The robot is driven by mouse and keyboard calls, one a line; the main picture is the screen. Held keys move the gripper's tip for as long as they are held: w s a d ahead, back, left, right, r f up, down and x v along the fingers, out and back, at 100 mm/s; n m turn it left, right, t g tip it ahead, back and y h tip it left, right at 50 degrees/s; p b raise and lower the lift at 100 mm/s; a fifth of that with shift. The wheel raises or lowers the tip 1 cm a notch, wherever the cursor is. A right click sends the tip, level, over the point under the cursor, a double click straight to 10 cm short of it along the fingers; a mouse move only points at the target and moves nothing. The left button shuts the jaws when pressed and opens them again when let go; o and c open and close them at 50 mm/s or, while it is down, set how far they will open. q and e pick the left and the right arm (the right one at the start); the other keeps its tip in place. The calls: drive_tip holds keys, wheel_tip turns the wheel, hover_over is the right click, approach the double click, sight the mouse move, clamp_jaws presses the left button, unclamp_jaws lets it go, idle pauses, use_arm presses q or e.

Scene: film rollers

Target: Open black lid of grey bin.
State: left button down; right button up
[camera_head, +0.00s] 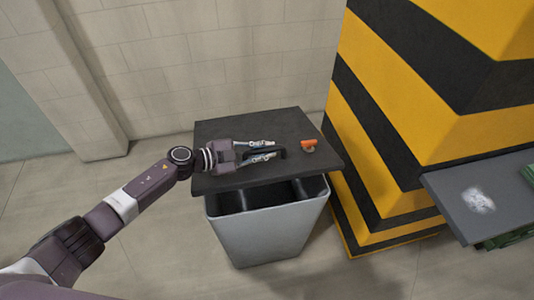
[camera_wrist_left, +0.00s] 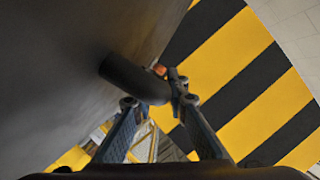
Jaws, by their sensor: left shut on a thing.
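The grey bin (camera_head: 262,235) stands on the floor near the wall. Its black lid (camera_head: 225,183) is tilted, with its front edge raised off the rim. A dark gap into the bin shows below that edge. My left gripper (camera_head: 274,150) reaches in from the left over the lid and is shut on the lid's dark handle (camera_head: 282,154). In the left wrist view, the curved handle (camera_wrist_left: 132,78) runs between my fingers, beside the lid's dark surface (camera_wrist_left: 70,70). The fingers hide part of the handle. My right gripper is not in view.
A small orange object (camera_head: 308,144) is on the lid, right of the handle. A yellow and black striped pillar (camera_head: 400,110) stands close on the bin's right. A grey surface (camera_head: 490,190) lies farther right. The floor in front and left is clear.

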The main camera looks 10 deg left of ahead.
use_arm(q)
drive_tip(key=w+a+r+n+g+p, duration=0.1)
drive_tip(key=w+a+r+n+p, duration=0.1)
drive_tip(key=w+r, duration=0.4)
drive_tip(key=shift+w+r+g+p, duration=0.35)
drive_tip(key=shift+r+p, duration=0.5)
drive_tip(key=shift+r, duration=1)
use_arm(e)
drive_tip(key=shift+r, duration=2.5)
